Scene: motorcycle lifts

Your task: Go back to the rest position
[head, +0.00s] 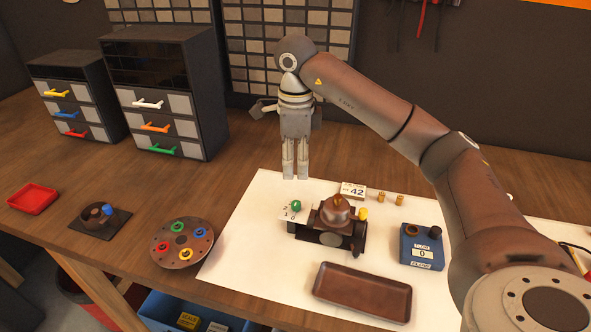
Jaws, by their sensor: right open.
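My right gripper (296,177) points straight down near the back edge of the white mat (252,208). My right arm reaches in from the right side of the head view. The two fingers are slightly apart, with nothing seen between them. A dark brown valve-like assembly (330,238) with a green knob and a yellow knob stands on the mat, in front of the gripper and apart from it. My left gripper is not in view.
Two drawer cabinets (201,80) (98,77) stand at the back left. A round disc (172,254) and red tray (33,198) sit left on the wooden bench.

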